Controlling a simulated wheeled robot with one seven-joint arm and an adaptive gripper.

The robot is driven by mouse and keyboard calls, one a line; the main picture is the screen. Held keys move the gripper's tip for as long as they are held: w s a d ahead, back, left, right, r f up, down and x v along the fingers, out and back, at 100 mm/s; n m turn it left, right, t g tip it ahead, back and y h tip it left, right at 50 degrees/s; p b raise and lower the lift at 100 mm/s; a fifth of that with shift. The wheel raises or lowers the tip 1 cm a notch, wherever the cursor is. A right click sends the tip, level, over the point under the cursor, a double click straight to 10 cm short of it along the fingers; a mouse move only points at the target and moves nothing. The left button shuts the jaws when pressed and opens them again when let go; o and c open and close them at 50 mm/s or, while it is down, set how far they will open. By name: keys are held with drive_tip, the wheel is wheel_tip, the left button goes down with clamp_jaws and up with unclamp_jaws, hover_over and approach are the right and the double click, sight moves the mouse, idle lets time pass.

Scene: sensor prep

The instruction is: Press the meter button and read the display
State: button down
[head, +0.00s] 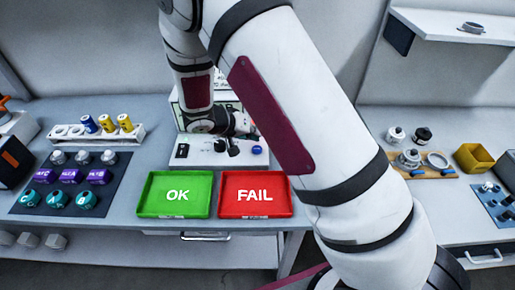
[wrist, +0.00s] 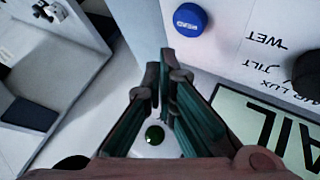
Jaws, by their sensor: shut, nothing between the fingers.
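The white meter (head: 183,161) stands at the back of the bench, partly hidden behind my arm. In the wrist view its blue round button (wrist: 190,19), with white lettering, sits at the top; it also shows in the head view (head: 257,150). A pale display (wrist: 248,112) with large dark letters, apparently "AIL", shows at the right of the wrist view, cut off by the frame and partly hidden by my gripper. My gripper (wrist: 164,62) is shut and empty, its tips near the button but apart from it in the picture. I cannot tell whether the button is pressed.
A dark knob (wrist: 308,75) is beside the meter's labels. A green OK tray (head: 155,207) and a red FAIL tray (head: 280,208) lie in front of the meter. A vial rack (head: 75,141) and a dark mat of capped vials (head: 20,204) are at left. A yellow bin (head: 474,158) is at right.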

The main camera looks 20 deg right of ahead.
drive_tip(key=shift+r+p, duration=0.45)
drive_tip(key=shift+r, duration=1.1)
drive_tip(key=shift+r, duration=0.15)
wheel_tip(320, 180, up, 9)
drive_tip(key=g+y, duration=0.1)
hover_over(255, 147)
drive_tip(key=s+d, duration=0.2)
drive_tip(key=s, duration=0.2)
drive_tip(key=s+d+r+y, duration=0.2)
drive_tip(key=s+r, duration=0.6)
drive_tip(key=s+a+r+n+t+y, duration=0.1)
drive_tip(key=s+r+n+y, duration=0.1)
drive_tip(key=s+r, duration=0.3)
drive_tip(key=s+a+r+n+t+y, duration=0.1)
drive_tip(key=s+a+r+n+y, duration=0.1)
drive_tip(key=s, duration=1.1)
drive_tip(key=shift+a+r+t+y, duration=0.35)
drive_tip(key=shift+r+y, duration=0.35)
drive_tip(key=shift+r, duration=0.65)
